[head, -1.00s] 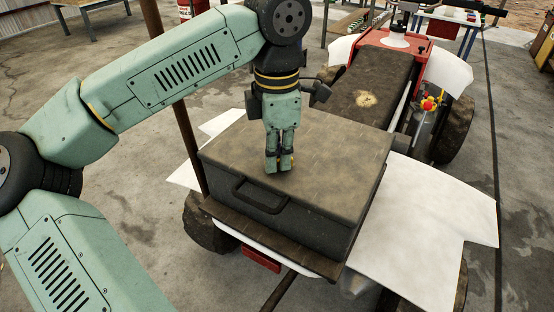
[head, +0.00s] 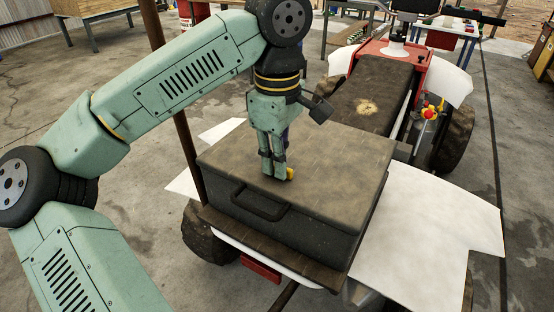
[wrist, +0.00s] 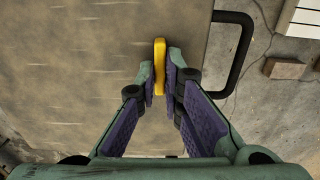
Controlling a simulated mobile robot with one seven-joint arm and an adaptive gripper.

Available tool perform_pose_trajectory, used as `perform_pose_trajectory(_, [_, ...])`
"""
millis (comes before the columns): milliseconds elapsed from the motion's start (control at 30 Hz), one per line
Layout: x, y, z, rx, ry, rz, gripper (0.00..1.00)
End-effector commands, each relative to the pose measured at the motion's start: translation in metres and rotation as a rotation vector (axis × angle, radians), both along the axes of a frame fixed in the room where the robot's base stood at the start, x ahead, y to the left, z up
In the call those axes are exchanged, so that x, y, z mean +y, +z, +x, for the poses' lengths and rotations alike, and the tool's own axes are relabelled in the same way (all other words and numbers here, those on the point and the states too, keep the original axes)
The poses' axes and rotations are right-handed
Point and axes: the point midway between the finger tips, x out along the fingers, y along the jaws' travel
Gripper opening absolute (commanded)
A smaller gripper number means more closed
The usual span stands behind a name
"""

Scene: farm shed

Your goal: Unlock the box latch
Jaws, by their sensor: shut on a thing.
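The dark box (head: 335,185) with a worn brown lid stands on the back of a small tractor-like vehicle. A yellow latch (wrist: 159,58) shows on the lid in the wrist view, near the edge with the handle. In the head view only a small part of the yellow latch (head: 291,173) shows beside my fingertips. My gripper (head: 276,173) points down at the lid, its fingers shut on the latch. In the wrist view my gripper (wrist: 164,78) has the near end of the latch between its fingertips. The lid looks closed.
A black handle (head: 258,204) sticks out from the box front, close to my fingers. A dark post (head: 188,150) rises at the box's left. White fenders (head: 440,225) flank the box. The dark seat (head: 370,95) and red bodywork lie behind it.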

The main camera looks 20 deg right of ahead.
Motion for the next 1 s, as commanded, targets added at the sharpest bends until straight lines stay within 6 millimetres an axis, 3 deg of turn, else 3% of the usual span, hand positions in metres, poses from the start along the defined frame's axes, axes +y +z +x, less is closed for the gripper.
perform_pose_trajectory(600, [-0.0004,0.0003,0.0001,-0.001,-0.042,-0.001,0.0])
perform_pose_trajectory(633, [-0.0004,0.0003,0.0001,-0.001,-0.042,-0.001,0.1])
perform_pose_trajectory(900, [-0.0003,0.0001,0.0001,-0.001,-0.041,-0.001,0.28])
perform_pose_trajectory(1000, [-0.0002,0.0001,0.0,-0.001,-0.041,-0.001,0.28])
